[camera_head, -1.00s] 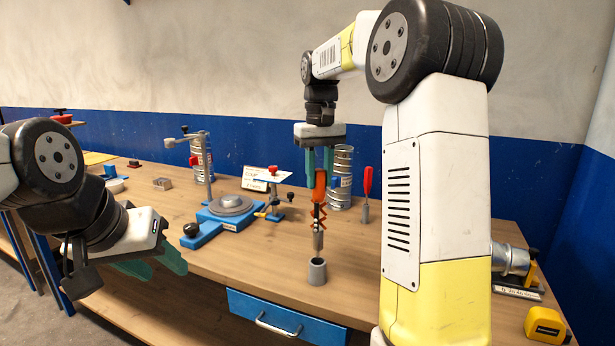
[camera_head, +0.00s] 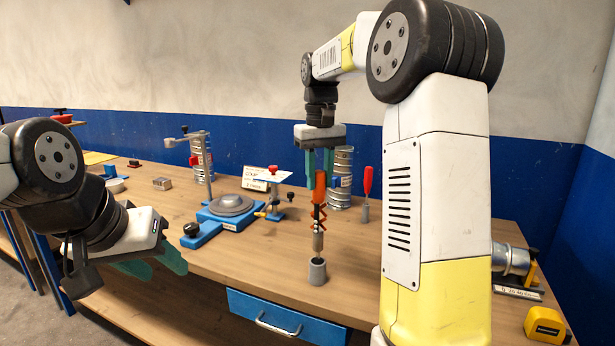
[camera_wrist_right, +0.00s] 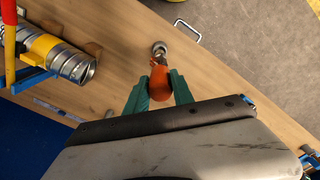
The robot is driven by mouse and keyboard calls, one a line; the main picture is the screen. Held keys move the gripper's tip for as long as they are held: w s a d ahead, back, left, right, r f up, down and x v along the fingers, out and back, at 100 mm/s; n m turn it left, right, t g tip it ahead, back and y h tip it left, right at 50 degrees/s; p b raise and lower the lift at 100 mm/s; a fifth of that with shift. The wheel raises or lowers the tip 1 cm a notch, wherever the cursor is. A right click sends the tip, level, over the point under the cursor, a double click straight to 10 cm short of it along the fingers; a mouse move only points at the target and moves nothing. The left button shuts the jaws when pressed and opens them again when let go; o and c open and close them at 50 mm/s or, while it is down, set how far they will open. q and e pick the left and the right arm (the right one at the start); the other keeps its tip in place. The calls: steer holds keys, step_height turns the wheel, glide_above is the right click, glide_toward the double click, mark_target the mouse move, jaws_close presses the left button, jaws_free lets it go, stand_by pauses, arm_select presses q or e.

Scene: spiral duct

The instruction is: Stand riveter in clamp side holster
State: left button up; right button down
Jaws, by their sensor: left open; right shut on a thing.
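The riveter (camera_head: 319,190), orange with a grey metal nose, hangs upright in my right gripper (camera_head: 319,165), which is shut on its handle. Its nose points down, just over or at the mouth of a grey cylindrical holster (camera_head: 317,271) near the table's front edge; I cannot tell if the tip is inside. In the right wrist view the orange handle (camera_wrist_right: 159,82) sits between the teal fingers (camera_wrist_right: 159,92), with the holster (camera_wrist_right: 159,48) beyond it. My left gripper (camera_head: 150,264) is open and empty at the front left, beside the table edge.
A blue clamp base with a round grey plate (camera_head: 231,205) stands left of the holster. A red-handled tool (camera_head: 367,185) stands in another grey holder to the right. Duct pieces (camera_head: 341,178) stand behind. A yellow tape measure (camera_head: 545,324) lies at the far right.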

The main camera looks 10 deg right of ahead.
mark_target(319, 202)
steer(key=shift+f, duration=3.35)
steer(key=c, duration=1)
jaws_free()
steer(key=shift+r, duration=0.1)
step_height(319, 202, up, 8)
steer(key=shift+f, duration=0.15)
